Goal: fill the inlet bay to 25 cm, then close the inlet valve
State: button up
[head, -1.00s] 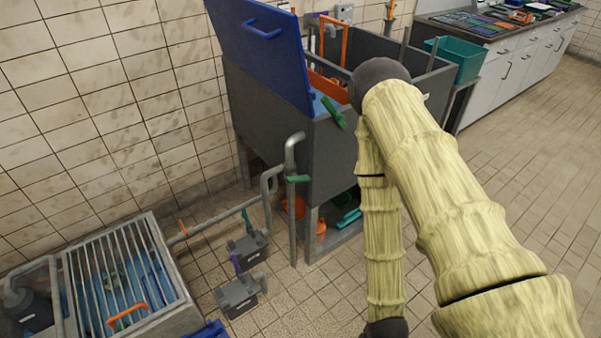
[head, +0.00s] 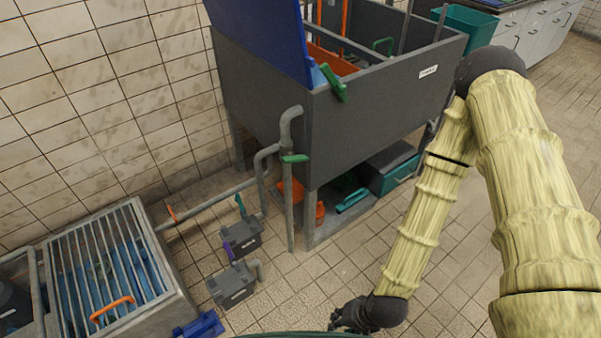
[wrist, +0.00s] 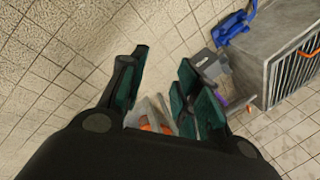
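A grey tank (head: 365,120) with a raised blue lid (head: 262,32) stands against the tiled wall. A grey pipe (head: 290,205) with a green lever handle (head: 294,158) runs down its front corner; another green handle (head: 334,84) is on the tank rim. I cannot tell which bay or valve is the inlet, and no level is readable. My gripper (head: 352,318) is low in front of the tank, apart from the handles. In the wrist view my gripper (wrist: 165,78) is open and empty.
Two grey boxes (head: 240,236) (head: 232,285) stand on the floor between grate and tank. A blue item (head: 200,326) lies beside the grate. Teal and orange items sit under the tank. Floor at right is clear before white cabinets (head: 540,42).

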jog(key=w+a+f+m+t+y+b, duration=0.2)
jog(key=w+a+m+t+y+b, duration=0.1)
jog(key=w+a+b, duration=0.55)
jog(key=m+t+y+b, duration=0.4)
jog(key=m+t+b, duration=0.55)
jog(key=b, duration=0.85)
send_near(298, 161)
jog(key=shift+n+t, duration=0.35)
jog(key=b+x, duration=0.1)
jog(key=x, duration=0.5)
jog(key=b+x, duration=0.1)
jog(key=x, duration=0.2)
jog(key=shift+w+a+f+b, duration=0.15)
jog(key=shift+a+f+b, duration=0.15)
jog(key=shift+c, duration=0.4)
grip_shut()
